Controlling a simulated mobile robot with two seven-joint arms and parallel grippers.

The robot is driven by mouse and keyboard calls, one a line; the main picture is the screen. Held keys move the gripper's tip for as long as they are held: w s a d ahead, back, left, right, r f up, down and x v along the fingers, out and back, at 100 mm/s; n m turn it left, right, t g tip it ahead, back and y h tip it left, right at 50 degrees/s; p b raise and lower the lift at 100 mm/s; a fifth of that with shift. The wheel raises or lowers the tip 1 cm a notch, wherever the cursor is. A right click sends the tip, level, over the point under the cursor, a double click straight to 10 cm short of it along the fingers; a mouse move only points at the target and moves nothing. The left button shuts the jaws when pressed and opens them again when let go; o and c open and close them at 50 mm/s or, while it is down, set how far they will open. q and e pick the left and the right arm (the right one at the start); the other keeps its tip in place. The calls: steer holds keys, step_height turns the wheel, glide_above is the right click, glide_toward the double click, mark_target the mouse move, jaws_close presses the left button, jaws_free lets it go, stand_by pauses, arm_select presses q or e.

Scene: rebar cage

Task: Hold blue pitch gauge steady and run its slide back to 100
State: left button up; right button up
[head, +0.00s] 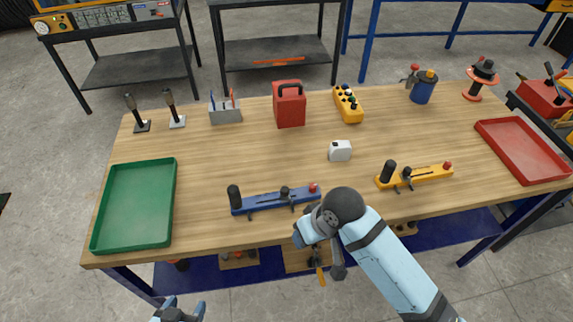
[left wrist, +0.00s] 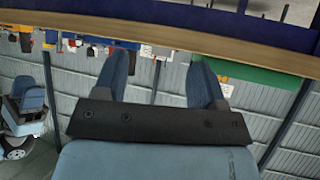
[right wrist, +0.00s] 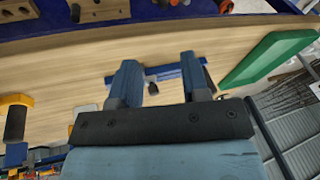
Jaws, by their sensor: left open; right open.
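The blue pitch gauge (head: 262,202) lies near the front edge of the wooden table. It has a black grip at its left end, a dark slide knob (head: 284,192) right of its middle and a red knob at its right end. Scale marks are too small to read. My right gripper (right wrist: 158,62) is open and empty. In the right wrist view the blue gauge (right wrist: 180,71) shows beyond its fingers, apart from them. My left gripper (head: 184,309) is at the bottom of the head view, short of the table. It is open and empty in the left wrist view (left wrist: 160,62).
A yellow gauge (head: 430,174) lies to the right, with a white block (head: 340,151) behind. A green tray (head: 135,205) is at the left, a red tray (head: 522,150) at the right. A red case (head: 289,106) stands at the back. The table between is clear.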

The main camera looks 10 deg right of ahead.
steer(key=w+a+r+h, duration=0.1)
steer(key=w, duration=0.5)
steer(key=w+a+r+g+h, duration=0.1)
steer(key=w, duration=0.5)
steer(key=w+a+r+m+g+h, duration=0.1)
steer(key=w, duration=0.4)
steer(key=shift+w+r, duration=0.25)
steer(key=shift+w, duration=0.15)
arm_select(q)
steer(key=g+y, duration=0.2)
steer(key=g, duration=0.4)
glide_toward(232, 190)
steer(key=shift+n, duration=0.4)
steer(key=x, duration=1.2)
arm_select(e)
steer(key=shift+w+d+r, duration=0.1)
steer(key=shift+w, duration=0.1)
